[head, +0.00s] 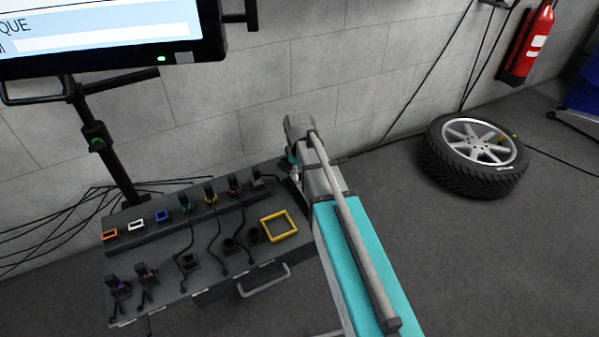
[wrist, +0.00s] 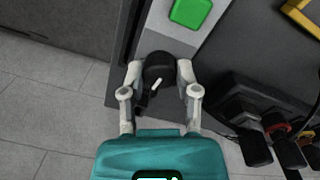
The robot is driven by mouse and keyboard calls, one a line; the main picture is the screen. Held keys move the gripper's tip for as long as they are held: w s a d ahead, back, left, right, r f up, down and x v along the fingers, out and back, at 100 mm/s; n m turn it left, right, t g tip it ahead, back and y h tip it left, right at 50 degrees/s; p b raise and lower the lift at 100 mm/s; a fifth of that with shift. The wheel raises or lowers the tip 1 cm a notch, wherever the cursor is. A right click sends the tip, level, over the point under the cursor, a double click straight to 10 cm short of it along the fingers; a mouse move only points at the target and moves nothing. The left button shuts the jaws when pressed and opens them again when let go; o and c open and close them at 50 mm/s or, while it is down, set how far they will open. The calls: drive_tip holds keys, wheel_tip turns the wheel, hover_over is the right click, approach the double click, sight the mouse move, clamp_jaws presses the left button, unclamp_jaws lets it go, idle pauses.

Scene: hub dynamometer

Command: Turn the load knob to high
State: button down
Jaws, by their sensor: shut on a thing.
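The load knob (wrist: 157,70) is round and black with a short white mark in the wrist view. It sits on a grey panel below a green square button (wrist: 190,12). The white mark slants slightly, its upper end leaning right. My gripper (wrist: 158,66) is shut on the knob, one pale finger on each side. In the head view, my arm covers the knob, and my gripper (head: 294,173) shows only in part at the right end of the bench (head: 160,262).
The bench carries several plugs with black cables and a yellow square frame (head: 279,227). A screen (head: 110,35) stands at the upper left. A wheel (head: 473,155) lies on the floor at right, below a fire extinguisher (head: 527,43). Floor between bench and wheel is clear apart from my arm.

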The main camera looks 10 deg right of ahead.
drive_tip(key=m, duration=0.6)
drive_tip(key=shift+s+m, duration=0.1)
drive_tip(key=shift+m, duration=0.2)
drive_tip(key=m, duration=0.5)
drive_tip(key=shift+m, duration=0.3)
drive_tip(key=shift+c, duration=1.7)
unclamp_jaws()
